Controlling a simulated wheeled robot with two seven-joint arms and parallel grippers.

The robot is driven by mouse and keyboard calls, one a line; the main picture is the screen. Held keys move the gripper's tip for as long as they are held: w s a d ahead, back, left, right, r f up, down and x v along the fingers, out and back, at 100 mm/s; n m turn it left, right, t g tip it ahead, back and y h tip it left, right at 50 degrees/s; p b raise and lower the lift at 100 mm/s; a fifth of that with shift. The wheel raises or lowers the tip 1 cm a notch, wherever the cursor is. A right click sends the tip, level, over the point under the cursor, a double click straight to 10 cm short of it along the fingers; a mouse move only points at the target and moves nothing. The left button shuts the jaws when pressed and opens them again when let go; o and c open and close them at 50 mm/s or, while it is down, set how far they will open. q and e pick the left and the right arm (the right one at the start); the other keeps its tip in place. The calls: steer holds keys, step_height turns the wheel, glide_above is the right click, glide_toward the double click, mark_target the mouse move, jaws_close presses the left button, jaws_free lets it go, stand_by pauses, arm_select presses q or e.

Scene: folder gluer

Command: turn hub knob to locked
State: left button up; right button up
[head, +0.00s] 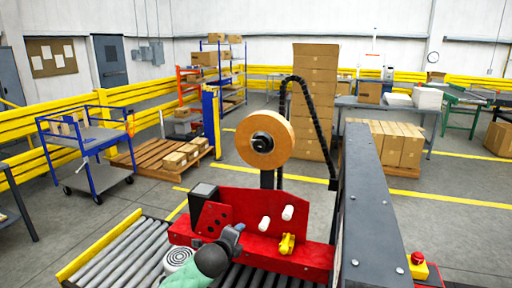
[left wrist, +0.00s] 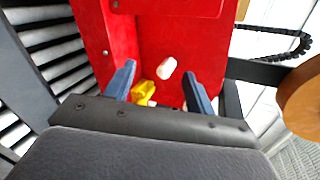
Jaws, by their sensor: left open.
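The tape roll (head: 280,150) stands upright on a post above the red machine frame (head: 240,205). A dark round hub knob (head: 263,143) sits at its centre; its setting cannot be read. Part of the roll shows at the right edge of the left wrist view (left wrist: 302,105), with the knob out of sight there. My left gripper (head: 238,230) is low in front of the red frame, below and left of the roll and apart from the knob. In the left wrist view its blue fingers (left wrist: 158,90) are spread, with a yellow part (left wrist: 148,93) beyond them. My right gripper is not in view.
White rollers (head: 288,213) stick out of the red frame. A roller conveyor (head: 115,255) lies at the left. A tall dark grey panel (head: 372,220) stands close on the right, with a red button (head: 417,258) beside it. A black cable chain (head: 318,120) arches behind the roll.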

arm_select(q)
step_height(320, 180, up, 24)
steer(key=d+m+t+h, duration=0.3)
steer(key=m, duration=1.2)
glide_toward(258, 146)
steer(key=w, duration=0.1)
steer(key=shift+h, duration=0.3)
steer(key=p+x, duration=0.4)
steer(key=x, duration=0.3)
steer(key=shift+w+d+f, duration=0.15)
steer(key=shift+w+d, duration=0.05)
steer(key=shift+w, duration=0.3)
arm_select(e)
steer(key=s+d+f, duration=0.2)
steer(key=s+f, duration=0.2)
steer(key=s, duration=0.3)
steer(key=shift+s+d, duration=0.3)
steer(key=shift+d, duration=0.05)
